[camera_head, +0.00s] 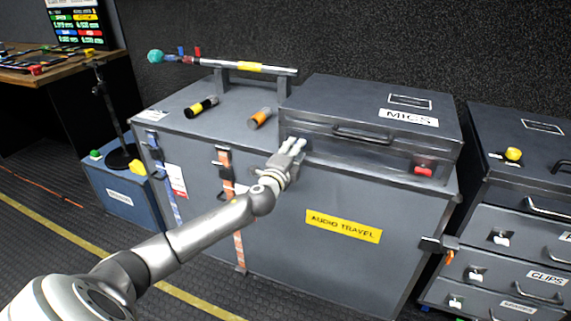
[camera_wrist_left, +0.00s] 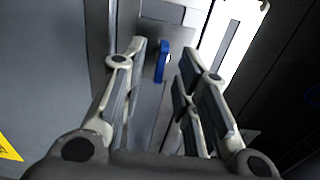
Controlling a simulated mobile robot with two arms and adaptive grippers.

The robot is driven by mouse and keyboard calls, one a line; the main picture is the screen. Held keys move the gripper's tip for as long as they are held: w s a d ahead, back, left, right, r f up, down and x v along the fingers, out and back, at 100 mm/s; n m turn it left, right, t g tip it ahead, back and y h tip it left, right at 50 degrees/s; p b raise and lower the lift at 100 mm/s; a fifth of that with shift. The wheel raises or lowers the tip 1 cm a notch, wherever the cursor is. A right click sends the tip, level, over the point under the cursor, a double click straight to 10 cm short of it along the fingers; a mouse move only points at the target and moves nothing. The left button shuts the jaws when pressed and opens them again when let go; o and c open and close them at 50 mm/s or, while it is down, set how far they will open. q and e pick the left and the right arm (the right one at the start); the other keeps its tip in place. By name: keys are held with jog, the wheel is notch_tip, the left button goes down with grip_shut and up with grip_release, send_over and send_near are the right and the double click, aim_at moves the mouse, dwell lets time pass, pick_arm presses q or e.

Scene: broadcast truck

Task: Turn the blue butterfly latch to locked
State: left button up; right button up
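The blue butterfly latch (camera_wrist_left: 161,62) shows in the left wrist view as a small upright blue tab on a metal plate. It lies between the fingertips of my left gripper (camera_wrist_left: 163,50), which is open, with a gap on both sides of the tab. In the head view my left gripper (camera_head: 291,149) is at the front left end of the MICS case (camera_head: 350,120), and it hides the blue latch there. A red latch (camera_head: 424,170) is on the right end of the same case front. My right gripper is in neither view.
The MICS case sits on a large grey trunk (camera_head: 280,215) labelled AUDIO TRAVEL. A boom pole (camera_head: 245,67) on a stand and two small cylinders, one yellow-banded (camera_head: 201,107) and one orange-banded (camera_head: 259,118), are to its left. A drawer cabinet (camera_head: 520,215) stands at right.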

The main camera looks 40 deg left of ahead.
pick_arm(q)
jog(key=v, duration=1)
jog(key=shift+s, duration=0.25)
jog(key=shift+d, duration=0.1)
